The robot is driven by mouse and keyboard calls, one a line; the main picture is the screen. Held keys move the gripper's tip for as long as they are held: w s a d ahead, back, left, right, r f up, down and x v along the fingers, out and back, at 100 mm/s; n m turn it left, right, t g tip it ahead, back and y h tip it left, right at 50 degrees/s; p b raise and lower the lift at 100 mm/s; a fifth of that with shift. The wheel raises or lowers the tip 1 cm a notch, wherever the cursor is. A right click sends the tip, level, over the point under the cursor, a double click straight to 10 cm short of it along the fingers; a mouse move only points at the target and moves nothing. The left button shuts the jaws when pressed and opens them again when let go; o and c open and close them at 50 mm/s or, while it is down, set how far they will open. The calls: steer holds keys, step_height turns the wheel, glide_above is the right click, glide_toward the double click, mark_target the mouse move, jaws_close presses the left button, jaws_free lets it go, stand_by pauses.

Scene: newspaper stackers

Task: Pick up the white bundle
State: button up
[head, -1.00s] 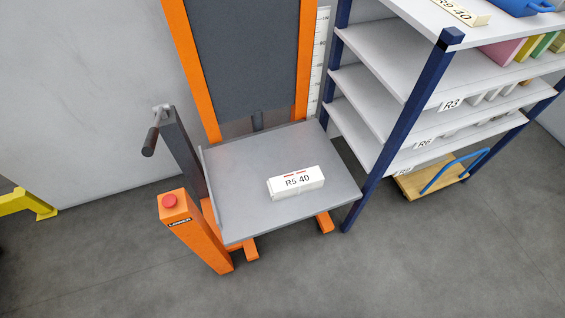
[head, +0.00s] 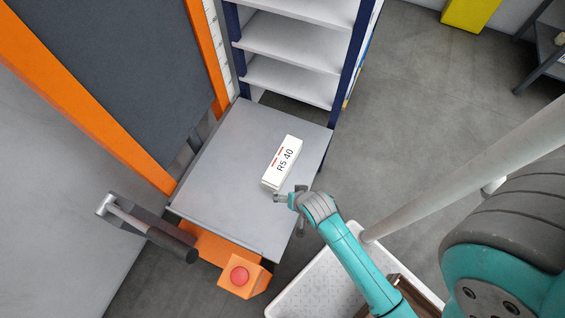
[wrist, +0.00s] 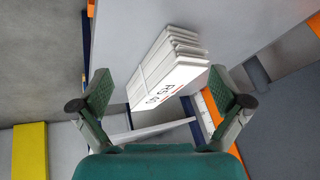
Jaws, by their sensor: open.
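The white bundle (head: 283,162) lies on the grey lift platform (head: 218,205), with "R5 40" and red marks on its top. In the wrist view the bundle (wrist: 168,68) shows as a stack of several white folded layers, in front of my gripper and between the lines of its fingers. My gripper (head: 287,200) is just beyond the near end of the bundle in the head view, close to the platform's right edge. In the wrist view its two fingers (wrist: 160,103) are spread wide and hold nothing. I cannot tell the exact gap between fingers and bundle.
White shelves (head: 290,80) on blue posts stand beyond. A white tray (head: 318,280) is below my arm.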

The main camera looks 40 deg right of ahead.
mark_target(284, 159)
steer(key=w+d+g, duration=0.1)
steer(key=w, duration=0.1)
steer(key=w+d+m, duration=0.1)
steer(key=w, duration=0.1)
steer(key=w+d+f+m+g, duration=0.1)
steer(key=w, duration=0.1)
steer(key=shift+w+d+g, duration=0.25)
steer(key=shift+d+g, duration=0.05)
steer(key=shift+d, duration=0.1)
steer(key=w+d+r+m+g, duration=0.1)
steer(key=w, duration=0.1)
steer(key=w+d+r+m+g, duration=0.1)
steer(key=w+d+r, duration=0.1)
steer(key=w+d+r+m+g+y, duration=0.1)
steer(key=w+d, duration=0.1)
steer(key=shift+d+r+m, duration=0.1)
steer(key=shift+r+m, duration=0.05)
steer(key=shift+m, duration=0.15)
step_height(284, 159, down, 5)
steer(key=shift+d+r, duration=0.1)
steer(key=shift+r, duration=0.1)
steer(key=shift+w+f, duration=0.2)
steer(key=shift+f, duration=2.75)
steer(key=c, duration=1.9)
